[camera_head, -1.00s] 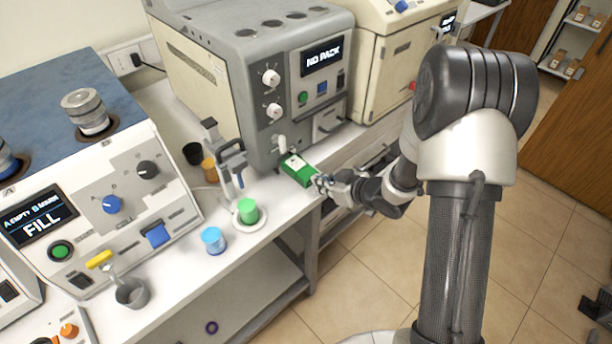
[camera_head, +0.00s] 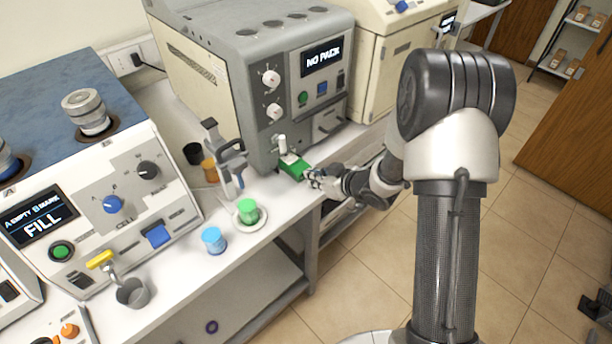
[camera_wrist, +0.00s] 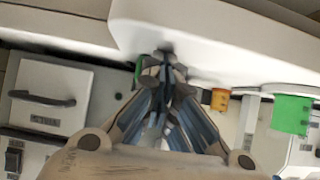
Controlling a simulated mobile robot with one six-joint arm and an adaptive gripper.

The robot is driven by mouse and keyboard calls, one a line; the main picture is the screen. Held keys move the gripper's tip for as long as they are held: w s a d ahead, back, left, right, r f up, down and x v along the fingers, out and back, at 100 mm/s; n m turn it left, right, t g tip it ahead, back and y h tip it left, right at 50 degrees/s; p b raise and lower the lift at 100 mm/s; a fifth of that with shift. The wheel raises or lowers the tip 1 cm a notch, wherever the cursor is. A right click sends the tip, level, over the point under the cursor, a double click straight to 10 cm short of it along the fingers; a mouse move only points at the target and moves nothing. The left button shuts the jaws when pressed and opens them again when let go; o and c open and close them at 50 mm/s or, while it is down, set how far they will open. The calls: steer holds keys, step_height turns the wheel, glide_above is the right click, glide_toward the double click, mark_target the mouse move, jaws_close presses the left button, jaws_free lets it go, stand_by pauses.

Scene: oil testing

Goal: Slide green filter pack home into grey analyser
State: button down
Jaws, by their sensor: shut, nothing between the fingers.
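The green filter pack (camera_head: 295,166) shows in the head view at the front of the grey analyser (camera_head: 285,85), low on its face. Its outer part sticks out toward my gripper, and its far end is hidden at the analyser. My gripper (camera_head: 312,178) is shut and empty, with its tips at or very close to the pack's outer end; I cannot tell whether they touch. In the wrist view the shut fingertips (camera_wrist: 165,58) hide most of the pack, and a small green patch (camera_wrist: 138,72) shows beside them.
A green cup (camera_head: 247,211) on a white dish and a blue cup (camera_head: 213,240) stand at the bench's front. A grey clamp stand (camera_head: 229,165) is left of the pack. Amber and black cups stand behind it.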

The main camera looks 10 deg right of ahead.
steer(key=shift+w+a, duration=0.4)
steer(key=shift+w, duration=0.1)
steer(key=shift+w+a, duration=0.25)
steer(key=shift+w, duration=0.05)
steer(key=shift+w+a+f, duration=0.1)
steer(key=shift+w+a, duration=0.45)
steer(key=shift+w, duration=0.2)
steer(key=f+p+v, duration=0.1)
steer(key=p+v, duration=0.3)
steer(key=v, duration=0.5)
steer(key=shift+s+d, duration=0.2)
